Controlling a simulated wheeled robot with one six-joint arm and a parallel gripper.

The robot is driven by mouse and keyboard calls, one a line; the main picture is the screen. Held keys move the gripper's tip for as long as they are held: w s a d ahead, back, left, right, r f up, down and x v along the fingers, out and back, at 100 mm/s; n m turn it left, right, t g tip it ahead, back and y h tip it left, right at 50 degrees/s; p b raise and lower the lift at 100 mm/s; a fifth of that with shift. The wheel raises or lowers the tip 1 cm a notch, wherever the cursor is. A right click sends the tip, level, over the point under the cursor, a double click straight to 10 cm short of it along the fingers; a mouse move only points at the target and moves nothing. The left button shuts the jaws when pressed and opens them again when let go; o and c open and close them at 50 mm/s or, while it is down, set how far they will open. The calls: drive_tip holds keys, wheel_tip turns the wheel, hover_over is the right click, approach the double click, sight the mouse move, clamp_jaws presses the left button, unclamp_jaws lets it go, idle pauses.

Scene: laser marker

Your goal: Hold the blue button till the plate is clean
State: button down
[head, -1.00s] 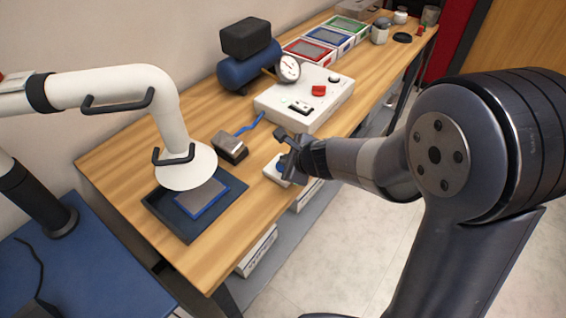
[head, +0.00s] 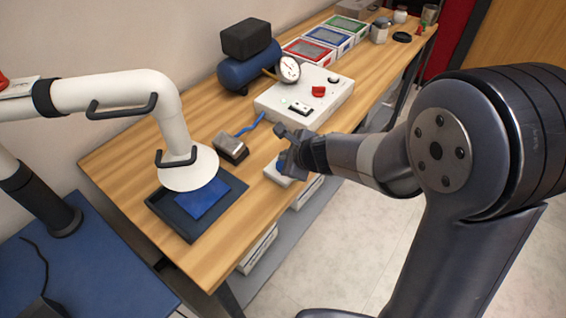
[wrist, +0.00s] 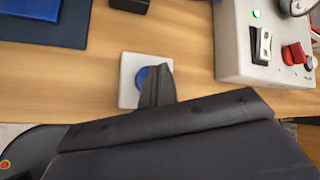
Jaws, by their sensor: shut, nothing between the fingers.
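The plate (head: 203,200) lies in a dark tray (head: 183,228) under the white hood and shows plain blue over all its visible surface. It is partly in the wrist view (wrist: 30,8), also blue. The blue button (wrist: 141,76) sits on a small white box (wrist: 128,95) at the table's front edge. My gripper (wrist: 158,84) is shut and empty, its fingers over the right part of the button and hiding it. In the head view my gripper (head: 288,160) is at the button box; I cannot tell whether the button is pressed down.
A white extraction hood (head: 188,170) hangs over the tray. A grey block-like pedal (head: 231,148) stands behind the button. A white control box (head: 305,103) with a red knob, a gauge (head: 289,69) and a blue tank (head: 248,68) stand further along the table.

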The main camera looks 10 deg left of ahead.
drive_tip(key=shift+r+p, duration=2.3)
drive_tip(key=shift+r, duration=0.25)
drive_tip(key=shift+f, duration=0.1)
